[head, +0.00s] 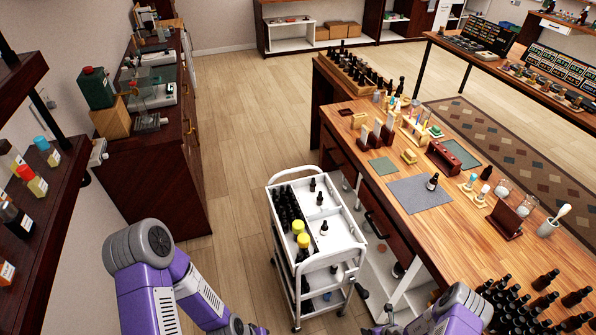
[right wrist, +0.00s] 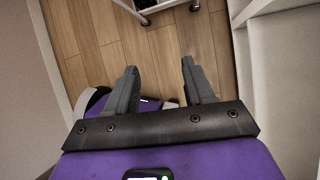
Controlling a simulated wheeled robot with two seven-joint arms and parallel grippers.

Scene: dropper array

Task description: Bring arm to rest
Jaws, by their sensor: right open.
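My left arm comes in at the bottom left of the head view, purple and grey. Its gripper (head: 246,328) is cut off by the bottom edge, so its jaws cannot be made out. My right arm shows at the bottom right, and the dark tip of its gripper (head: 382,329) is at the bottom edge. In the right wrist view the right gripper (right wrist: 159,72) is open, its two grey fingers apart with nothing between them. Wooden floor (right wrist: 175,45) lies below it.
A white cart (head: 340,257) with dark bottles and yellow-capped bottles stands ahead, between the arms. A wooden workbench (head: 480,235) with droppers and racks is at the right. Dark shelves (head: 65,165) stand close at the left. Open floor (head: 240,110) lies beyond the cart.

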